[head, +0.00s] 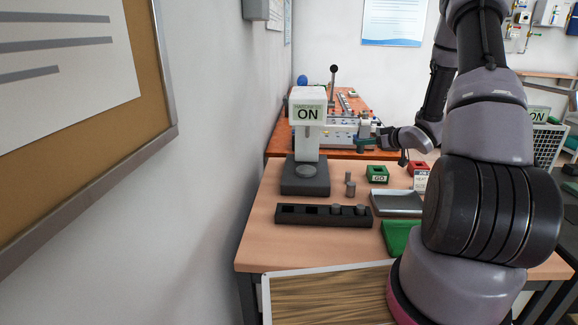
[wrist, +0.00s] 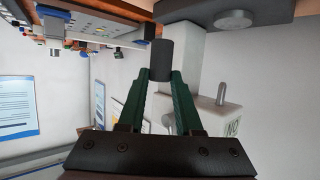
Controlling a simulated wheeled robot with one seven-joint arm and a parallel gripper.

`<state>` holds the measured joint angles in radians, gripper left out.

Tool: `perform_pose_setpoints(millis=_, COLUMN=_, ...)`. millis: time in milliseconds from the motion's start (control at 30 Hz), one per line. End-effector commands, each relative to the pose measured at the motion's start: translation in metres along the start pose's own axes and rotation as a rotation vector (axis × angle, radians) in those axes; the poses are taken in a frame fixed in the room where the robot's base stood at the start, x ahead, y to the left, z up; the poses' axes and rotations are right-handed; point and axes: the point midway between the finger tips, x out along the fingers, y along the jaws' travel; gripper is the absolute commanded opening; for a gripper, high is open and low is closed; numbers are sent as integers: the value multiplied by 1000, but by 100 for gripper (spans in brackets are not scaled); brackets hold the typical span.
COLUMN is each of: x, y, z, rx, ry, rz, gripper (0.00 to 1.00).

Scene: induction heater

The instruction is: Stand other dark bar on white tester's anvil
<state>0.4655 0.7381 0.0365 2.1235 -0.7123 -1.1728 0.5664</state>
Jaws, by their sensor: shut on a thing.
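My gripper (wrist: 160,88), with green fingers, is shut on a dark cylindrical bar (wrist: 161,60) in the wrist view. The bar sticks out past the fingertips. In the head view my gripper (head: 368,143) is to the right of the white tester (head: 308,142), which shows "ON". The tester's round anvil (head: 306,171) sits on its dark base (head: 304,185) and looks bare. In the wrist view the anvil (wrist: 235,19) appears at the top right, apart from the held bar. The bar is hard to make out in the head view.
A dark rack (head: 323,221) at the table's front holds two grey bars. A green GO bin (head: 378,181), a red bin (head: 418,168), a grey tray (head: 397,213) and a green tray (head: 397,240) lie to the right.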

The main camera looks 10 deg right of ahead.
Motion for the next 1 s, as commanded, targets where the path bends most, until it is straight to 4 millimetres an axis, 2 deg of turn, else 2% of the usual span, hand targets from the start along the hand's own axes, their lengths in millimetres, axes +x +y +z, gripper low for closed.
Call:
perform_pose_setpoints(millis=67, x=6, y=-9, z=-3, rx=-2, ry=1, rz=-3, gripper=0)
perform_pose_setpoints(millis=500, x=74, y=-102, z=-31, rx=-2, ry=1, rz=-6, gripper=0)
perform_pose_setpoints(millis=700, x=100, y=-137, z=-42, rx=-2, ry=1, rz=-4, gripper=0)
perform_pose_setpoints(millis=833, x=113, y=-153, z=-44, rx=-1, ry=0, rz=-1, gripper=0)
perform_pose_setpoints(millis=900, x=117, y=-150, z=-30, rx=1, ry=-4, rz=1, gripper=0)
perform_pose_setpoints(millis=1000, x=121, y=-150, z=-21, rx=1, ry=-2, rz=1, gripper=0)
